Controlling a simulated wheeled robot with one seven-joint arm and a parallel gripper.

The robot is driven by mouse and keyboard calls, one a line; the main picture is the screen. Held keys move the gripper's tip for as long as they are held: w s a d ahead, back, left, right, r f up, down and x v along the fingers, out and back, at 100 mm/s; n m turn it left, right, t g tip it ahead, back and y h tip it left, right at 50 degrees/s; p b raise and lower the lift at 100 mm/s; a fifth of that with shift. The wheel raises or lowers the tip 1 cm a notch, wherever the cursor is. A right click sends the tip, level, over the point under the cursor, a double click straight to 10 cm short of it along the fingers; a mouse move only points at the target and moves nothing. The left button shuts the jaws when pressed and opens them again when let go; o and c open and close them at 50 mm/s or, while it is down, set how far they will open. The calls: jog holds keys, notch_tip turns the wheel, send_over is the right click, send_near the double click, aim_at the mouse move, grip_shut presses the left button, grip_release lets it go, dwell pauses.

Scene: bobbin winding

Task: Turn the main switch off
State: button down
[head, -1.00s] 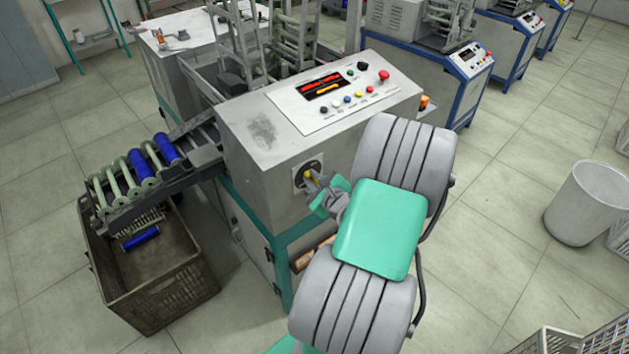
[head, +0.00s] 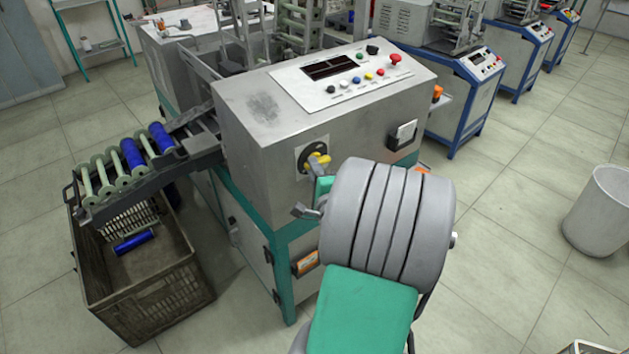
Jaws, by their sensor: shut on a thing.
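The main switch (head: 314,158) is a yellow handle on a round dark dial with a light plate, on the front face of the grey winding machine (head: 262,150). My gripper (head: 321,170) is at this switch, its grey tip at the yellow handle, and it is shut on the handle. My own grey and green arm hides part of the gripper, so the full grip is not visible. The display (head: 328,68) on the machine's top panel is dark.
A red mushroom button (head: 395,59) and several coloured buttons sit on the top panel. A chute with green and blue bobbins (head: 133,154) leads over a brown crate (head: 180,296) at left. A white bin (head: 600,215) stands at right, with clear floor between.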

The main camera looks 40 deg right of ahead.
jog(key=shift+f+n+b, duration=0.2)
jog(key=shift+n+b, duration=0.4)
jog(key=shift+b, duration=0.25)
jog(key=shift+r+t, duration=0.15)
jog(key=shift+t, duration=0.15)
jog(key=c, duration=1.5)
grip_release()
jog(key=shift+c, duration=0.2)
jog(key=shift+o, duration=0.7)
jog(key=shift+w, duration=0.15)
jog(key=b+v, duration=0.1)
jog(key=v, duration=0.7)
jog(key=shift+b, duration=0.4)
